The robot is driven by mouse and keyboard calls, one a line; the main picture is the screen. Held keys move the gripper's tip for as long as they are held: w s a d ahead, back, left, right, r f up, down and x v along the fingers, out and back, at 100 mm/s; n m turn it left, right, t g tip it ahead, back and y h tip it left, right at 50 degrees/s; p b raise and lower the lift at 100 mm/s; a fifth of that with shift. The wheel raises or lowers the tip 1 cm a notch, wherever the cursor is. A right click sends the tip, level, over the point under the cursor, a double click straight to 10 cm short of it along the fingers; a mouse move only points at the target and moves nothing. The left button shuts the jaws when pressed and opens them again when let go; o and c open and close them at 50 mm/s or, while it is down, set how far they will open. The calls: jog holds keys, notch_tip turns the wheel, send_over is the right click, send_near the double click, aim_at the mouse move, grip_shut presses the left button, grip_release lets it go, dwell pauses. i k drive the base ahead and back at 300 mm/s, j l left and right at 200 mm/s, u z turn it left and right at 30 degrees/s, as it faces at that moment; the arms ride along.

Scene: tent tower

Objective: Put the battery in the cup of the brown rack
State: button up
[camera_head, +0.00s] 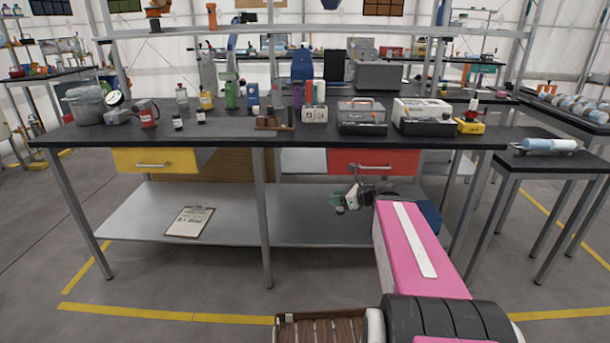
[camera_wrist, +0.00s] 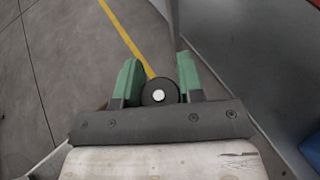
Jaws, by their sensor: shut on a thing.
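The brown rack (camera_head: 268,126) stands on the black tabletop near its front edge, left of the middle, with dark upright cup-like parts; what is inside them is too small to tell. My gripper (camera_head: 340,203) is in front of the table, below the tabletop and right of the rack, near the red drawer. In the wrist view, my gripper's green fingers (camera_wrist: 158,84) are shut on the battery (camera_wrist: 151,91), seen end-on as a dark disc with a pale centre. The battery is hard to make out in the head view.
The black tabletop (camera_head: 230,133) has bottles and jars at left, a white block calendar (camera_head: 314,114) right of the rack, and cases further right. A yellow drawer (camera_head: 155,160) and a red drawer (camera_head: 375,161) sit below. A clipboard (camera_head: 190,221) lies on the lower shelf.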

aim_at(273, 126)
jog(key=j+z, duration=0.1)
jog(key=z, duration=1)
jog(key=j+z, duration=0.4)
jog(key=k+j+z, duration=0.2)
jog(key=j+z, duration=0.2)
jog(key=k+j+z, duration=0.2)
jog(key=j+z, duration=0.2)
jog(key=k+j+z, duration=0.2)
jog(key=z, duration=0.2)
jog(key=k+j+z, duration=0.1)
jog(key=k+j, duration=0.4)
jog(key=k+j+z, duration=0.1)
jog(key=k+j, duration=0.35)
jog(key=k, duration=0.2)
jog(key=k+j+z, duration=0.1)
jog(key=k+j, duration=0.3)
jog(key=k, duration=0.15)
